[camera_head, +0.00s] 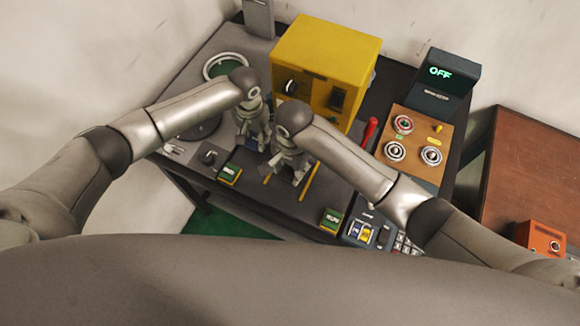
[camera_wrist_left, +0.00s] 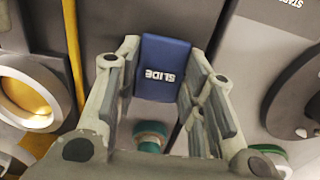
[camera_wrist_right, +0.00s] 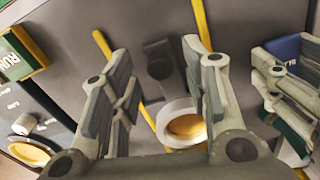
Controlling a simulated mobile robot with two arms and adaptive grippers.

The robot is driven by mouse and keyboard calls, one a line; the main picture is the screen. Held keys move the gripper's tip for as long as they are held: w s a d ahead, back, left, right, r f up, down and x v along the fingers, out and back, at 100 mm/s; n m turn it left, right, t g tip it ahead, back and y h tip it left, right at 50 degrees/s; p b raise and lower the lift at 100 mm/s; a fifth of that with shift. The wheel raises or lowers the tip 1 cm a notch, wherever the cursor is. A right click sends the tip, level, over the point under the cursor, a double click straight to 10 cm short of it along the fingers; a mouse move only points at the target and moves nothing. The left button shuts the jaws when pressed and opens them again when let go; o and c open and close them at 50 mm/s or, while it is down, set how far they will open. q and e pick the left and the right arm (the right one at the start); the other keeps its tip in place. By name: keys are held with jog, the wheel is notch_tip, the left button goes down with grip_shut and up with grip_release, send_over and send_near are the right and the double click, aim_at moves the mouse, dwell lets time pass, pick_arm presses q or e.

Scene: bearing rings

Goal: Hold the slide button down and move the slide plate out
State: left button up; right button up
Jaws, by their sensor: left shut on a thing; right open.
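A blue block marked SLIDE (camera_wrist_left: 165,70) is between the fingers of my left gripper (camera_wrist_left: 158,90), which is shut on it. A teal rounded part (camera_wrist_left: 150,137) shows just below the block; whether the button is pressed down cannot be told. My right gripper (camera_wrist_right: 155,85) is open and empty, over the dark surface between two yellow strips (camera_wrist_right: 204,50). A dark grey T-shaped piece (camera_wrist_right: 158,65), perhaps the slide plate's handle, and a pale ring with a golden inside (camera_wrist_right: 184,127) lie beyond its fingers. The slide plate's outline is not clear.
A yellow machine box (camera_head: 325,65) stands behind both grippers. To the right are a red handle (camera_head: 370,132), a brown board (camera_head: 418,140) with several rings, and a screen reading OFF (camera_head: 440,72).

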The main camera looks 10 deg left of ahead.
jog(key=shift+f, duration=0.4)
jog(key=shift+c, duration=0.3)
grip_shut()
pick_arm(q)
jog(key=shift+w, duration=0.1)
pick_arm(e)
jog(key=s+a, duration=0.1)
jog(key=s, duration=0.2)
jog(key=s+a, duration=0.1)
jog(key=s, duration=0.3)
jog(key=s+a, duration=0.2)
jog(key=s, duration=0.2)
jog(key=shift+s+a, duration=0.1)
jog(key=shift+s, duration=0.1)
jog(key=shift+o, duration=0.3)
grip_release()
jog(key=shift+r, duration=0.1)
